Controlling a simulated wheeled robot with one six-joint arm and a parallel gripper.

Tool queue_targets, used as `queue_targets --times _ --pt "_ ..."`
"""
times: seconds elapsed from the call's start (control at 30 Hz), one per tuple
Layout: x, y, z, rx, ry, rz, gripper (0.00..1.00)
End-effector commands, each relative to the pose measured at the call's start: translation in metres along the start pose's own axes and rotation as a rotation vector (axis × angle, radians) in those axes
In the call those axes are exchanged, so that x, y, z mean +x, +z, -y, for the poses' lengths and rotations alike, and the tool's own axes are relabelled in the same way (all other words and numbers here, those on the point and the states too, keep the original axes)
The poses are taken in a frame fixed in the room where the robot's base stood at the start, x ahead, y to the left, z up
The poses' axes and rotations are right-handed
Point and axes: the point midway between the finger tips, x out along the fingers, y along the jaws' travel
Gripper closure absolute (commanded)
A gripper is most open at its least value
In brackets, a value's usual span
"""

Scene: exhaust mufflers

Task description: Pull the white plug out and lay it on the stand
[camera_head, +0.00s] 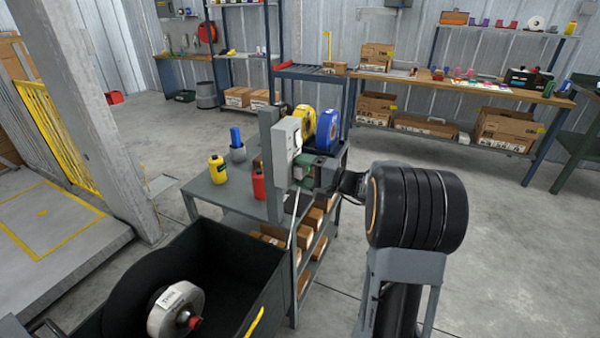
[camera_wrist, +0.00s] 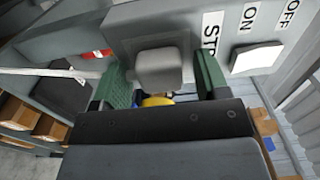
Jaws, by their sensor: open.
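A pale grey-white rounded block (camera_wrist: 158,70), which looks like the plug, sits on the face of a grey unit in the wrist view. My gripper (camera_wrist: 161,78) is open, with one green finger on each side of the block. I cannot tell whether either finger touches it. In the head view my gripper (camera_head: 308,171) is at the grey-white box (camera_head: 287,143) on the post, and the plug is hidden there. The grey work stand (camera_head: 230,196) is below and left of my gripper, its top partly bare.
A yellow bottle (camera_head: 217,170), a red bottle (camera_head: 258,181) and a cup with a blue item (camera_head: 237,149) stand on the top. Yellow and blue reels (camera_head: 327,129) are behind my gripper. A dark bin (camera_head: 225,265) is at the front left. ON and OFF labels (camera_wrist: 249,18) are near the block.

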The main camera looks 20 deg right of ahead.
Motion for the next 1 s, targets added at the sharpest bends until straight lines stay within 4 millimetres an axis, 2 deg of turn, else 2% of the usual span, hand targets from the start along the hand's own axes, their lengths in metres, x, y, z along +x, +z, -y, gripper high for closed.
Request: queue_targets --times 0.23,0.9,1.0 --pt "0.0 0.0 0.0003 0.0 0.0 0.0 0.32" --pt "0.0 0.0 0.0001 0.0 0.0 0.0 0.96" --pt "-0.0005 0.0 0.0002 0.0 0.0 0.0 0.96"
